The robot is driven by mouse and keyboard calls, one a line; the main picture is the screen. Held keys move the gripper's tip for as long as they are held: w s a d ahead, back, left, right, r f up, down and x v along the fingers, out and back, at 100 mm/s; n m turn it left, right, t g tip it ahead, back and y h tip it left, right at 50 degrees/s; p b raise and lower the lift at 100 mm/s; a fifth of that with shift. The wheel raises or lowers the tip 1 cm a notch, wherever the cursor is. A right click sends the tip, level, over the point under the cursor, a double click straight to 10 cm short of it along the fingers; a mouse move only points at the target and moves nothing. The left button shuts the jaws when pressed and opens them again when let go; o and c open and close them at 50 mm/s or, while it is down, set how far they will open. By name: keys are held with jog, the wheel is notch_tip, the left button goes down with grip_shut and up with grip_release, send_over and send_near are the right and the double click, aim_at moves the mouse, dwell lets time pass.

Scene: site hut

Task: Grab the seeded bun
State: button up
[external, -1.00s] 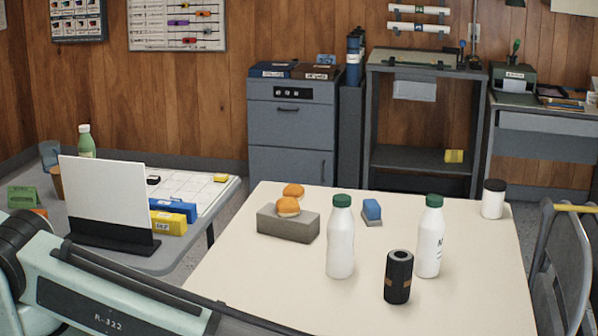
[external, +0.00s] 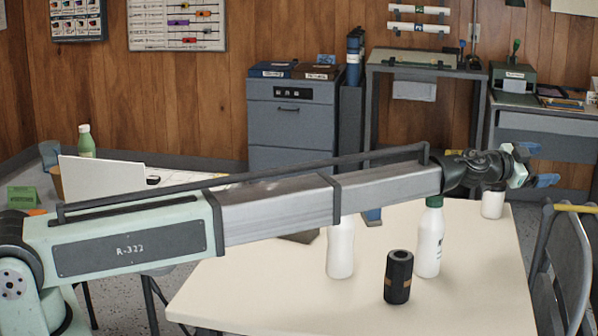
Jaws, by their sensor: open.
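No bun shows now; my arm crosses in front of the place where two golden buns showed earlier. One sat on a grey block, and the other showed just behind it. Seeds could not be made out on either. Only a lower corner of the grey block (external: 302,237) shows under my arm. My gripper (external: 538,165) is open, with blue fingertips, and nothing shows between them. It is raised at the far right, in front of or above the white jar, well away from the block.
On the cream table (external: 250,290) stand a white bottle (external: 341,255), a green-capped white bottle (external: 430,240), a black cylinder (external: 398,277) and a white jar (external: 493,203). A blue item (external: 373,216) is mostly hidden. The table's front left is clear. A chair (external: 560,260) stands at right.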

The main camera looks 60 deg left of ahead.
jog(key=s+a+f+m+g+y, duration=0.1)
jog(key=s+a+f+g, duration=0.15)
jog(key=a, duration=0.85)
jog(key=s+a+f+m+g, duration=0.1)
jog(key=a+f+m+g, duration=0.15)
jog(key=a, duration=0.95)
jog(key=s+a+f+g+y, duration=0.1)
jog(key=s+a+f+g, duration=0.15)
jog(key=a, duration=0.85)
jog(key=s+a+f+n+g+y, duration=0.1)
jog(key=s+a+g, duration=0.4)
jog(key=s+a, duration=0.75)
jog(key=s+a+f+n+g+y, duration=0.15)
jog(key=s+a+g, duration=0.25)
jog(key=s+a, duration=0.85)
jog(key=w+a+f, duration=0.1)
jog(key=f, duration=0.3)
jog(key=w+a+f, duration=0.1)
jog(key=f, duration=0.3)
jog(key=w+a+f, duration=0.1)
jog(key=f, duration=0.3)
jog(key=shift+w+a+f, duration=0.3)
jog(key=shift+w+a, duration=0.05)
jog(key=shift+a, duration=0.05)
jog(key=c, duration=1.2)
jog(key=shift+o, duration=0.2)
